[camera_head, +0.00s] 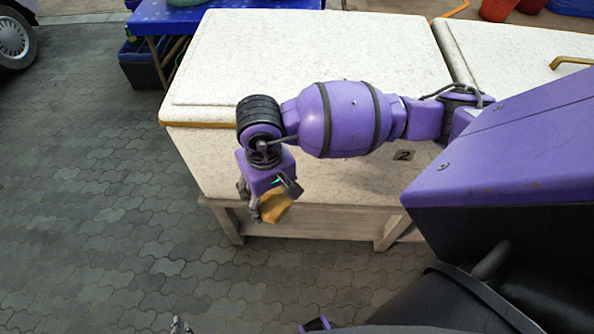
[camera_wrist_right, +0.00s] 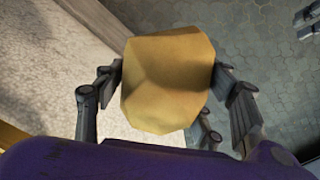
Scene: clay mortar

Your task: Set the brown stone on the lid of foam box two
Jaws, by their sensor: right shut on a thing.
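The brown stone, an ochre faceted lump (camera_head: 277,207), is held in my right gripper (camera_head: 268,203), in front of the left part of foam box two and below its lid's level in the picture. In the right wrist view the stone (camera_wrist_right: 168,80) sits between the fingers of the gripper (camera_wrist_right: 168,88), which are shut on it from both sides. Foam box two (camera_head: 330,180) is white and speckled, with a "2" label on its front. Its lid (camera_head: 310,50) is closed, and its visible top is bare. A small tip of my left gripper (camera_head: 180,326) shows at the bottom edge; its opening is unclear.
A second white box (camera_head: 520,50) with a brass handle (camera_head: 570,62) stands to the right. A blue table (camera_head: 230,12) is behind, with a dark blue crate (camera_head: 140,62) at its left. Box two rests on a wooden stand (camera_head: 310,222). Paved floor lies open at left.

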